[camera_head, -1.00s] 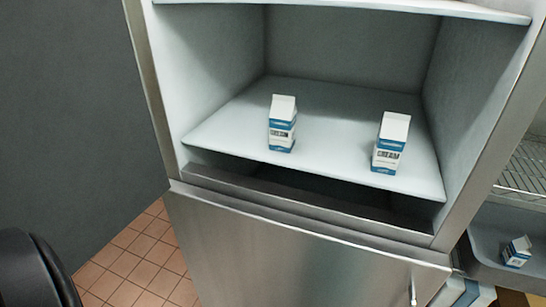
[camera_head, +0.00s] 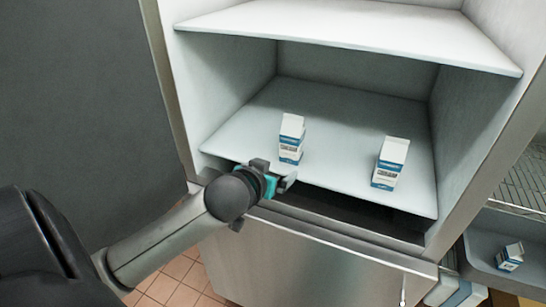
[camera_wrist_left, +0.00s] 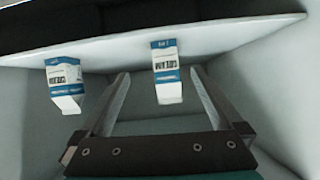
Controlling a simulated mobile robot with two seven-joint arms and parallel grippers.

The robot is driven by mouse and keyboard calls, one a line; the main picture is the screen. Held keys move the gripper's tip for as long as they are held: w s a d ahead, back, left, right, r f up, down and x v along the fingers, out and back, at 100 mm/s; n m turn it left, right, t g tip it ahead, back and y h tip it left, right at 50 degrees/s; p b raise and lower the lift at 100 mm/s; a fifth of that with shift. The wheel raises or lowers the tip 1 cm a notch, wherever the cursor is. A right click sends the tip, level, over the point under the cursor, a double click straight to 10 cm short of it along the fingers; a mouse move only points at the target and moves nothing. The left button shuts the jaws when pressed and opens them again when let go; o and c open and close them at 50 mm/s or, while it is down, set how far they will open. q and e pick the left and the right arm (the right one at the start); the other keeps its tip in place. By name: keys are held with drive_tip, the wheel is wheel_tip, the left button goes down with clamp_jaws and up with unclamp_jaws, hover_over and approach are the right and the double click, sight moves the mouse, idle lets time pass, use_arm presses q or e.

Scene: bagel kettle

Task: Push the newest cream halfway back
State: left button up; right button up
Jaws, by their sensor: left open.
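Two white and blue cream cartons stand upright on the fridge shelf (camera_head: 240,137). The left carton (camera_head: 291,138) stands near the shelf's front edge; the right carton (camera_head: 390,163) is also near the front. My left gripper (camera_head: 286,182) is open and empty at the front edge, just in front of and below the left carton. In the left wrist view, which looks upside down, the left carton (camera_wrist_left: 167,72) shows between the open fingers, ahead of them, and the right carton (camera_wrist_left: 65,85) lies off to the left. I cannot tell which is newest. My right gripper is not seen.
A third carton (camera_head: 510,256) lies tilted in a grey tray (camera_head: 482,250) at the far right. An upper shelf (camera_head: 350,32) hangs above the cartons, with fridge walls on both sides. The shelf behind the cartons is clear.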

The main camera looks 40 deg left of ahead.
sight(292, 140)
use_arm(q)
drive_tip(key=shift+t, duration=0.5)
drive_tip(key=w+a+f, duration=0.1)
drive_tip(key=w, duration=0.4)
drive_tip(key=w+a, duration=0.2)
drive_tip(key=w, duration=0.3)
drive_tip(key=w+a+f, duration=0.1)
drive_tip(key=w+a, duration=0.1)
drive_tip(key=w, duration=0.3)
drive_tip(key=shift+w+f, duration=0.35)
drive_tip(key=shift+n, duration=0.3)
drive_tip(key=shift+c, duration=0.2)
clamp_jaws()
